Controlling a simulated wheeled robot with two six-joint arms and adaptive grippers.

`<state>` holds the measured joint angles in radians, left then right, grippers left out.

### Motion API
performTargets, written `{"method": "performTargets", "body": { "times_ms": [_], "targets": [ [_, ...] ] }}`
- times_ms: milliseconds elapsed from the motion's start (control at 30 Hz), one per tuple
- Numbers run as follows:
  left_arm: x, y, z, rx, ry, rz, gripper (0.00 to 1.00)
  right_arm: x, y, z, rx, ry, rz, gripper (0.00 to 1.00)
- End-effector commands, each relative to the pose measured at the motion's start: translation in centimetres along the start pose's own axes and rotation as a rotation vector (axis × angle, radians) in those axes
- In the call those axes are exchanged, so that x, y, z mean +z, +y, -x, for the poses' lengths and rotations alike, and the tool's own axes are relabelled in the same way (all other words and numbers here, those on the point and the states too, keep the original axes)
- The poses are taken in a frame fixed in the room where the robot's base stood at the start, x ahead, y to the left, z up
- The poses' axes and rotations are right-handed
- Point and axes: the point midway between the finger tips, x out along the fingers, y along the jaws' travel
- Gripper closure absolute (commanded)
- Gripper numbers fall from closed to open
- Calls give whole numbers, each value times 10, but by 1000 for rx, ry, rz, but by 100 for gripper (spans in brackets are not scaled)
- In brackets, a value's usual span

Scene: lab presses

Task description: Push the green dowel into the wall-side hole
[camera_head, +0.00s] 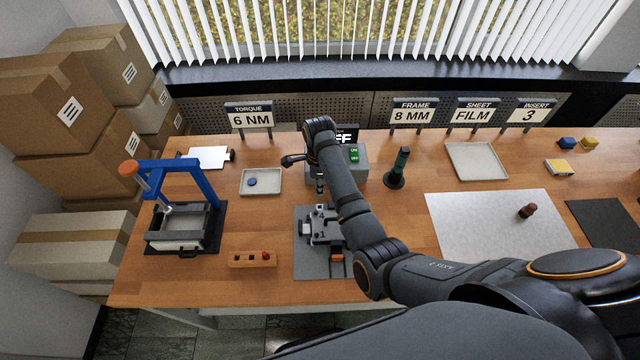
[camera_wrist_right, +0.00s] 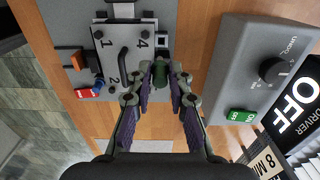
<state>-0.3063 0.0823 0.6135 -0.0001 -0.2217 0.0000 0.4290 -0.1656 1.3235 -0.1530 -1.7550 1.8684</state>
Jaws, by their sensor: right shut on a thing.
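My right gripper (camera_wrist_right: 160,78) is shut on a small dark green dowel (camera_wrist_right: 160,71) in the right wrist view. In the head view the forearm partly covers this gripper (camera_head: 320,186). The dowel is beside the right edge of a grey metal fixture (camera_wrist_right: 118,55) with stamped numbers, bolts and a bent black bar. The fixture (camera_head: 316,228) also shows in the head view, on a grey mat (camera_head: 309,268). The wall-side hole is not clearly visible, and I cannot tell whether the dowel touches the fixture. My left gripper is out of view.
A driver control box (camera_wrist_right: 262,70) stands close to my right gripper. A wooden holder (camera_head: 240,259) with a red piece lies left of the mat. A blue-framed press (camera_head: 185,170) stands far left. A dark driver stand (camera_head: 398,170) and a white sheet (camera_head: 480,225) are to the right.

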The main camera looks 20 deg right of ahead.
Motion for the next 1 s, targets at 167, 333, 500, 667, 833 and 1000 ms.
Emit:
{"method": "performTargets", "body": {
  "times_ms": [167,333,500,667,833,1000],
  "targets": [
    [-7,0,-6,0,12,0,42,0,0,-12,0,1,0,100],
    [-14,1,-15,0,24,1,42,0,0,-29,1,1,0,100],
    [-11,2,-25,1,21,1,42,0,0,-48,1,0,0,100],
    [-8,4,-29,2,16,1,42,0,0,-56,0,0,-1,100],
    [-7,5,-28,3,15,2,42,0,0,-57,0,0,-1,100],
    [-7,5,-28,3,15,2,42,0,0,-56,0,0,-1,100]
  ]
}}
